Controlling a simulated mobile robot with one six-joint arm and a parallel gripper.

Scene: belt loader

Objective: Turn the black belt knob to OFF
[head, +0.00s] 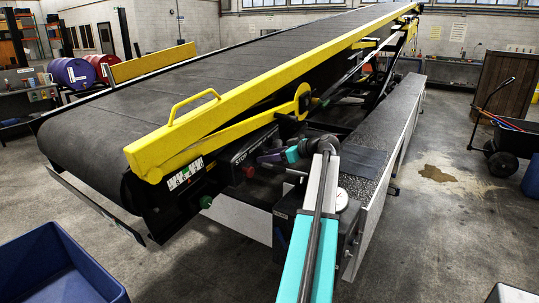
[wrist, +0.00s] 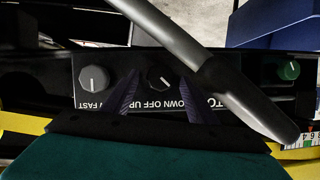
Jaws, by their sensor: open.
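In the wrist view the black knob (wrist: 158,78) sits on a dark panel with a pale pointer mark that looks slanted. Lettering beside it reads "OWN OFF UP", partly hidden. I cannot tell for sure which word the pointer faces. My gripper (wrist: 158,84) is open, one dark finger on each side of the knob in the picture. Whether the fingers touch it or how far they reach is unclear. In the head view my gripper (head: 268,159) is at the loader's control panel (head: 248,148), and the black knob is hidden there.
A grey knob (wrist: 93,79) marked "FAST" is left of the black knob. A green knob (wrist: 288,70) is at right. A dark grey bar (wrist: 235,85) crosses the wrist view. A yellow rail (head: 240,95) runs above the panel. A blue bin (head: 55,270) stands front left.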

